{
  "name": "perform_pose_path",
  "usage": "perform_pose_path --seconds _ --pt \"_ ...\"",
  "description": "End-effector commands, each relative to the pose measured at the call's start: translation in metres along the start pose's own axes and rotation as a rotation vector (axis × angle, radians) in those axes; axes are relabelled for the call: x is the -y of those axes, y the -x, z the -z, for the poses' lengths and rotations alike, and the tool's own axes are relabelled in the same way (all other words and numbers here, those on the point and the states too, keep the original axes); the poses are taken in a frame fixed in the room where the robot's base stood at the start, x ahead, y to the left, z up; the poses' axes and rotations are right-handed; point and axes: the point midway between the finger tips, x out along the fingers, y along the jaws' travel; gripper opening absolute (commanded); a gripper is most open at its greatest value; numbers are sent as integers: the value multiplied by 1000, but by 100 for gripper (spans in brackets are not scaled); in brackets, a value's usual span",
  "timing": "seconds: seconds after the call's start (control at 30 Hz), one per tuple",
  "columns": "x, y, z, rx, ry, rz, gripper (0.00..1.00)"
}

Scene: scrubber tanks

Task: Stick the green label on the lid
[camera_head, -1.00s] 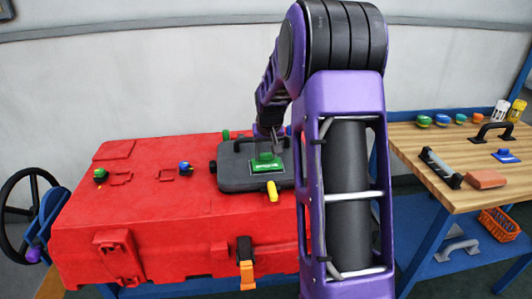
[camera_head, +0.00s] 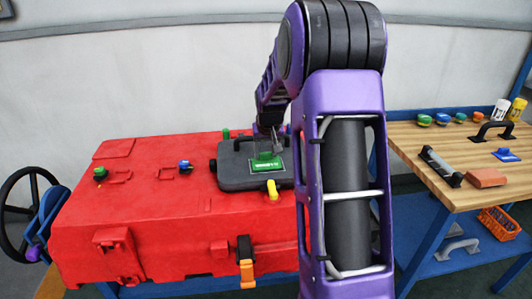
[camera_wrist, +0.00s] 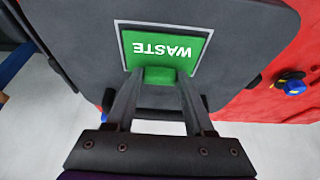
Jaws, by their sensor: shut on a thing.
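The green label (camera_head: 266,163) with white "WASTE" lettering is over the dark grey lid (camera_head: 232,175) on top of the red tank. In the wrist view the label (camera_wrist: 165,48) lies within a pale rectangular outline on the lid (camera_wrist: 250,40), edges nearly parallel to it. It looks flat against the lid, but I cannot tell if it is fully pressed down. My gripper (camera_wrist: 160,78) is shut on the label's small green tab (camera_wrist: 160,75). In the head view my gripper (camera_head: 270,148) is directly above the label, partly hidden by my arm.
The lid has a black handle behind my gripper and a yellow lever (camera_head: 272,190) at its front. Green and blue knobs (camera_head: 185,168) stand on the red tank (camera_head: 150,215) to the left. A wooden bench (camera_head: 440,150) with several tools stands at right.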

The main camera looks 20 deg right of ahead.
Motion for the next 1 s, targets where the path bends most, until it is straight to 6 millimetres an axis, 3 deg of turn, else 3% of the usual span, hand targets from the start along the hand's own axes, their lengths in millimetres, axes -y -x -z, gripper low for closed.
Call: perform_pose_path --seconds 0.07,0.1,0.3,0.5,0.6,1.0 --pt "0 0 0 1 0 0 2" --pt "0 0 0 1 0 0 55" --pt "0 -1 -1 1 0 0 88" --pt "0 -1 -1 2 0 0 88" --pt "0 -1 -1 2 0 0 100" --pt "0 0 -1 2 0 0 100"
